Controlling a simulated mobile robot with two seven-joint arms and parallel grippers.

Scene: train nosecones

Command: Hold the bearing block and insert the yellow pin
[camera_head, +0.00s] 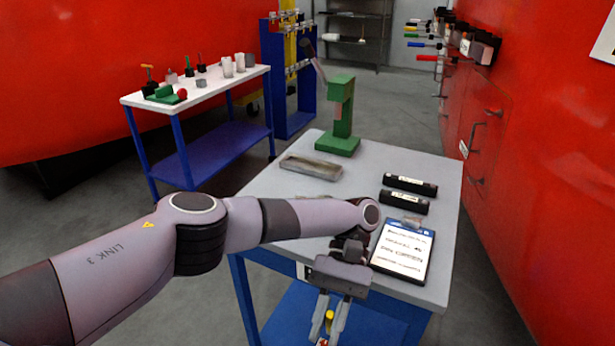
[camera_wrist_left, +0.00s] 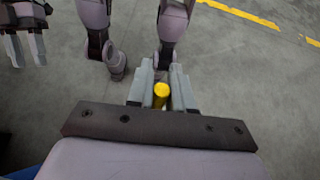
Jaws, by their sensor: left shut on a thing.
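My left gripper (camera_head: 330,322) hangs in front of the grey table's near edge, pointing down. It is shut on the yellow pin (camera_head: 329,316). In the left wrist view the pin (camera_wrist_left: 161,92) shows as a round yellow end between the two grey fingers. At the bottom edge of the head view a small red and white bit shows below the pin; I cannot tell what it is. My right gripper (camera_wrist_left: 25,50) is at the upper left of the left wrist view, its fingers apart with nothing seen between them. I cannot make out the bearing block in either view.
The grey table (camera_head: 270,190) carries a green press (camera_head: 341,115), a metal tray (camera_head: 311,168), two black cases (camera_head: 404,203) and a tablet (camera_head: 403,250) beside my left wrist. A white-topped workbench (camera_head: 215,84) stands behind at left. Red cabinets (camera_head: 530,150) line the right.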

